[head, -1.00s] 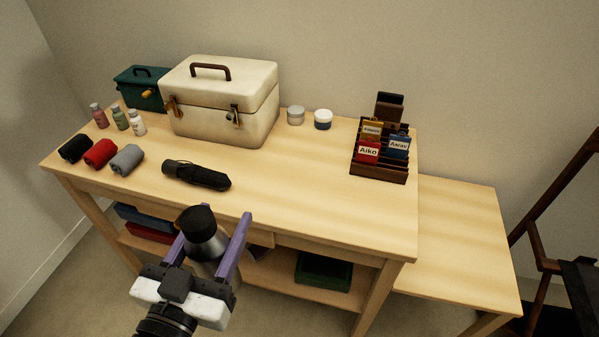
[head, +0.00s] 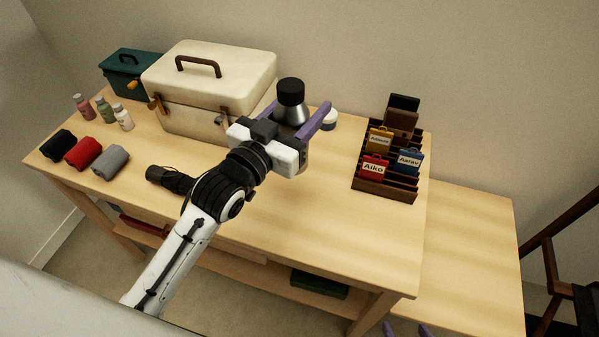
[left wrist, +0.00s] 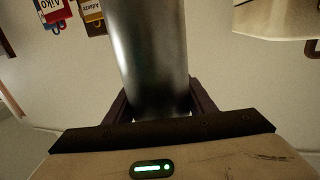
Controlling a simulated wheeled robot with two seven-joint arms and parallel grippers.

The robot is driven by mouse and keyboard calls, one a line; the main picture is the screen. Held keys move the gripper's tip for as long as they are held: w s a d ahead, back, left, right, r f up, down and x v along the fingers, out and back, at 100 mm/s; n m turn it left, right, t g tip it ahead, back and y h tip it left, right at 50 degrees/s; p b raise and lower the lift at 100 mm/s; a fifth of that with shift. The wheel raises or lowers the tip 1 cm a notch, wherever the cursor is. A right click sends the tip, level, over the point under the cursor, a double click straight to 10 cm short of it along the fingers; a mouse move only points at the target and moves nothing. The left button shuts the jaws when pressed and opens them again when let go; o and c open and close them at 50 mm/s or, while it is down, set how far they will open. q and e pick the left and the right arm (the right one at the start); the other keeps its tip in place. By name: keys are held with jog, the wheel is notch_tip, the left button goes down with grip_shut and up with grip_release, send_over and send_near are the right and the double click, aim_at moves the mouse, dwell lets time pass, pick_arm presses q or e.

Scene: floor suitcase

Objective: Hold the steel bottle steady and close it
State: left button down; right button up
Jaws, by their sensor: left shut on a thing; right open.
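The steel bottle (head: 291,114) is upright, with a black cap (head: 290,92) on its top; I cannot tell how tight the cap is. My left gripper (head: 298,108) is shut around the bottle's body, one purple finger on each side. The bottle is over the back of the table, right of the cream case; the gripper hides its lower part, so I cannot tell if it touches the tabletop. In the left wrist view the bottle's bare steel body (left wrist: 150,55) stands between the fingers. My right gripper (head: 407,330) shows only its two parted purple fingertips at the bottom edge, empty.
A cream case (head: 210,85) stands left of the bottle, with a green box (head: 130,75) beyond. A white-lidded jar (head: 329,120) is close right of my left gripper. A dark rack (head: 385,185) with tags stands further right. The front right tabletop (head: 340,225) is clear.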

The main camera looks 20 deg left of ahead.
pick_arm(q)
jog(key=f, duration=0.5)
jog(key=shift+w+f+b, duration=0.2)
jog(key=shift+f+b, duration=0.15)
pick_arm(e)
jog(key=shift+s+f, duration=0.4)
jog(key=shift+f, duration=0.2)
pick_arm(q)
jog(key=shift+f, duration=1.9)
pick_arm(e)
jog(key=shift+w+f, duration=0.15)
pick_arm(q)
jog(key=shift+b, duration=0.3)
jog(key=shift+f, duration=0.15)
jog(key=c, duration=0.8)
grip_release()
